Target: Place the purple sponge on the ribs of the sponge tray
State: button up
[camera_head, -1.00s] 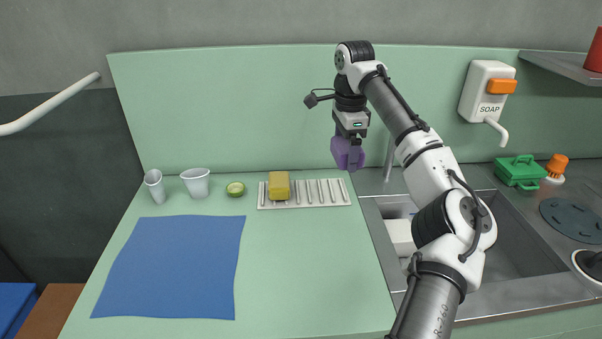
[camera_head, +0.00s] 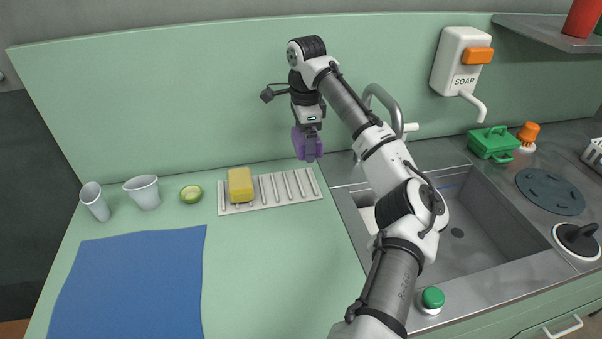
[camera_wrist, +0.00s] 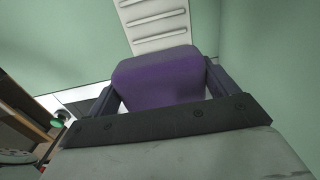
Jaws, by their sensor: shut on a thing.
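The purple sponge (camera_head: 301,142) is held by my gripper (camera_head: 308,150), above the right end of the sponge tray and clear of it. In the wrist view the purple sponge (camera_wrist: 158,78) sits between the two fingers of my gripper (camera_wrist: 160,90). The sponge tray (camera_head: 270,201) is a pale ribbed rack on the green counter by the back wall. Its ribs also show beyond the sponge in the wrist view (camera_wrist: 155,22). A yellow sponge (camera_head: 240,185) rests on the tray's left part. The ribs to its right are bare.
Left of the tray are half a lime (camera_head: 191,194) and two cups (camera_head: 143,191) (camera_head: 94,201). A blue mat (camera_head: 130,285) lies in front. To the right are the sink (camera_head: 480,225), a faucet (camera_head: 384,100) and a soap dispenser (camera_head: 461,60) on the wall.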

notch_tip(320, 180, down, 10)
jog(key=shift+f+p, duration=0.2)
jog(key=shift+p, duration=0.4)
jog(key=shift+f, duration=0.15)
jog(key=o, duration=0.8)
jog(key=shift+r, duration=0.2)
notch_tip(320, 180, up, 12)
jog(key=shift+b, duration=0.55)
